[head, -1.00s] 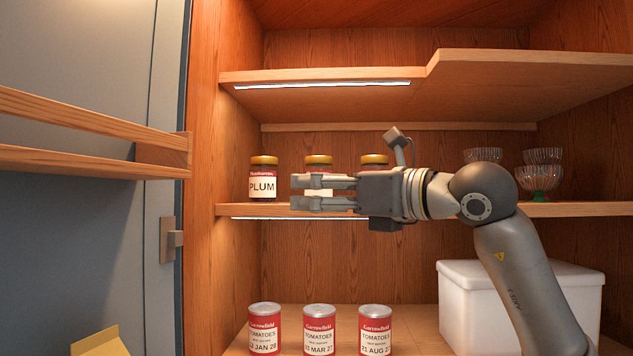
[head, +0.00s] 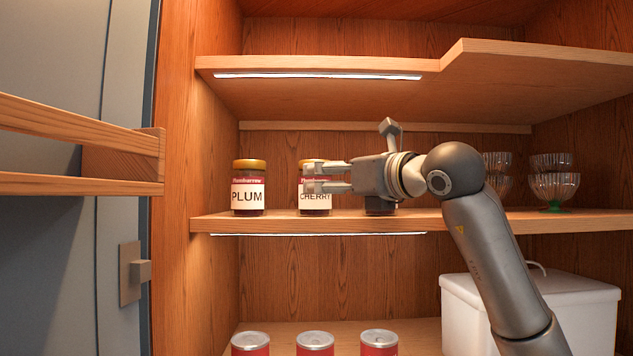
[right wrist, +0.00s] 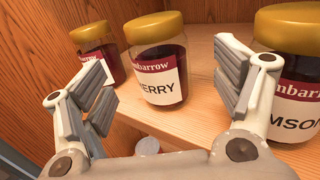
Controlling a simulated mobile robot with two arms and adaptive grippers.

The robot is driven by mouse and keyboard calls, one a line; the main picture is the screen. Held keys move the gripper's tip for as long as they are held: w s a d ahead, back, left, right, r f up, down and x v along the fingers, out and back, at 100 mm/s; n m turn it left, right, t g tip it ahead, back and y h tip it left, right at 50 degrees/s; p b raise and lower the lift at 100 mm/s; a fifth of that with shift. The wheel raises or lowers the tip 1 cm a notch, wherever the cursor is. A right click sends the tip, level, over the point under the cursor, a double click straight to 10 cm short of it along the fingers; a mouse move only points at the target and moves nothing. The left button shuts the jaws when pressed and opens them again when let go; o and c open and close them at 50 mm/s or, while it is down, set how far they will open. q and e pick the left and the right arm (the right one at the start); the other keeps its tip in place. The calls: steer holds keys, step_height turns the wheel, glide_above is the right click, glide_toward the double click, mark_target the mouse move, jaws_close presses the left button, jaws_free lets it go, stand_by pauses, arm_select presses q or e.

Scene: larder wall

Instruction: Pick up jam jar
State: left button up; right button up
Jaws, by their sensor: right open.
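A jam jar labelled CHERRY (head: 314,199) with a gold lid stands upright on the middle shelf. A jar labelled PLUM (head: 249,190) stands to its left. A third jar is mostly hidden behind my right gripper in the head view; it shows in the right wrist view as a damson jar (right wrist: 300,75), its label partly cut off. My right gripper (head: 328,178) is open in front of the shelf, its fingers overlapping the CHERRY jar. In the right wrist view the CHERRY jar (right wrist: 158,65) stands between and beyond the open fingers. My left gripper is not in view.
Glass bowls (head: 554,185) stand at the right of the middle shelf (head: 470,221). Tomato tins (head: 315,344) and a white box (head: 580,300) are below. The upper shelf (head: 330,95) hangs above the jars. An open door with a wooden rack (head: 80,130) is at left.

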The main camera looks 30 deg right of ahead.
mark_target(325, 217)
steer(key=w+p, duration=0.1)
steer(key=w, duration=0.2)
steer(key=shift+w+a, duration=0.1)
steer(key=w+p, duration=0.1)
steer(key=w, duration=0.2)
steer(key=shift+w+f+p, duration=0.15)
steer(key=shift+p, duration=0.2)
steer(key=c, duration=1.4)
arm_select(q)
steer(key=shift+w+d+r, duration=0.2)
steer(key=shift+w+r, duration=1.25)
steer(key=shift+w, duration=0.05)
arm_select(e)
steer(key=shift+c, duration=0.5)
